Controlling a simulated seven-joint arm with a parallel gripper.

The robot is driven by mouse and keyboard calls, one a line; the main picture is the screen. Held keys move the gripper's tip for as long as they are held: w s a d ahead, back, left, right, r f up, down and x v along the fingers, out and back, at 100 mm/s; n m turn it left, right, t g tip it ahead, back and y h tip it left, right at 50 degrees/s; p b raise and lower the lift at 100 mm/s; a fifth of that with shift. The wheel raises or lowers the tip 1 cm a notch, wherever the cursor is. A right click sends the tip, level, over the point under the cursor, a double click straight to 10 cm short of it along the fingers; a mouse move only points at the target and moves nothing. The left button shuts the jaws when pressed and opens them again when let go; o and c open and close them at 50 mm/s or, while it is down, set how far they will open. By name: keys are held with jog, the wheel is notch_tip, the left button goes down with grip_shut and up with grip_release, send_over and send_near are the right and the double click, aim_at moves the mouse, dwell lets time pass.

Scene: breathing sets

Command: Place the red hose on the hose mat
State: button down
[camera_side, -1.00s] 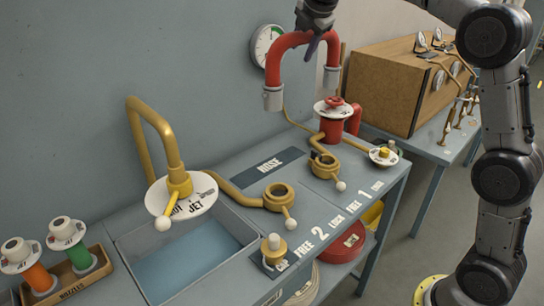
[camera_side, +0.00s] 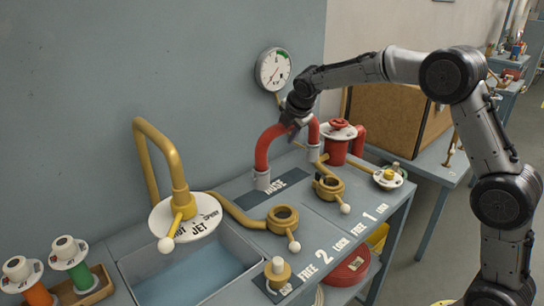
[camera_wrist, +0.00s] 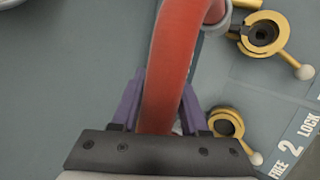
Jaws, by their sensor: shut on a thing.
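The red hose (camera_side: 268,143) is a stiff arch with a grey coupling on each end, both pointing down. My gripper (camera_side: 294,122) is shut on the top of the arch. In the wrist view the hose (camera_wrist: 170,70) runs between the purple fingers of my gripper (camera_wrist: 160,105). The hose mat (camera_side: 281,187) is a dark flat plate marked HOSE on the grey bench. I cannot tell whether either coupling touches the bench or mat.
Yellow ring fittings with levers (camera_side: 283,217) stand in front of the mat. A red standpipe (camera_side: 337,148) stands close to the right coupling. A basin (camera_side: 195,268) lies left, with a bent yellow pipe (camera_side: 160,150) behind it. A gauge (camera_side: 273,69) hangs on the wall.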

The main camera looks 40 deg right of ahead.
jog(key=w+a+x, duration=0.1)
jog(key=a+x, duration=0.1)
jog(key=x, duration=1)
jog(key=shift+c, duration=2)
grip_release()
jog(key=shift+f, duration=0.25)
